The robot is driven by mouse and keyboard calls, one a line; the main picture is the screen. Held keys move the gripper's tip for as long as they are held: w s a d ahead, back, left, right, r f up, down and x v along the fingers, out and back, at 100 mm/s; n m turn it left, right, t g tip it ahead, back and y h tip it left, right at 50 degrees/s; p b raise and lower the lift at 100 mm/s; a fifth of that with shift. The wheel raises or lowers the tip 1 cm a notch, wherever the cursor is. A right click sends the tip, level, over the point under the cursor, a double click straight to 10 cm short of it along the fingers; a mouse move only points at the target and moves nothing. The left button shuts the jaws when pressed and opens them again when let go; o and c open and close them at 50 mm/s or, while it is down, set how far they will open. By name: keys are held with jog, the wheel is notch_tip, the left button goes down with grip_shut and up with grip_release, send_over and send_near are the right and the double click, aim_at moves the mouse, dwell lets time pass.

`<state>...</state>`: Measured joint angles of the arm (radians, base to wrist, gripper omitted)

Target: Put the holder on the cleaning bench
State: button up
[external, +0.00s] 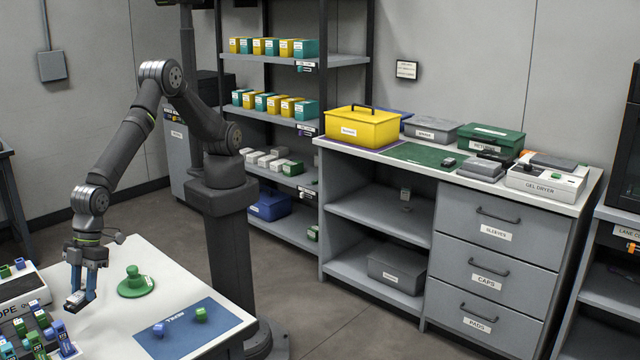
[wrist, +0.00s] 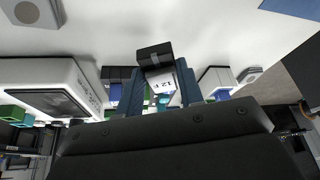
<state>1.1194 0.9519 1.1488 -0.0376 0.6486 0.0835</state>
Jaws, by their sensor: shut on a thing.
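My gripper (external: 80,292) is at the left, low over the white table, with its blue fingers pointing down. It is shut on a small holder (external: 74,299). In the wrist view the holder (wrist: 162,78) shows a black end and a white label between the two dark blue fingers (wrist: 158,98). Whether it touches the table is hard to tell. A grey bench (external: 478,215) with drawers labelled SLEEVES, CAPS and PADS stands at the right. It has a green mat (external: 415,154) on its white top; no sign naming it the cleaning bench is readable.
The white table (external: 128,322) bears a green round knobbed piece (external: 134,283), a blue mat (external: 187,325) and several coloured blocks at the left. A yellow box (external: 362,127), grey and green boxes and a gel dryer (external: 545,180) crowd the bench top. Shelves (external: 330,60) stand behind.

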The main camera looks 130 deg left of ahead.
aim_at(95, 320)
jog(key=shift+w+f, duration=0.5)
jog(key=shift+w, duration=0.3)
jog(key=shift+f, duration=2)
jog(key=shift+f, duration=0.1)
jog(key=o, duration=1)
jog(key=shift+o, duration=0.2)
jog(key=v, duration=1.2)
jog(key=shift+w+d, duration=0.1)
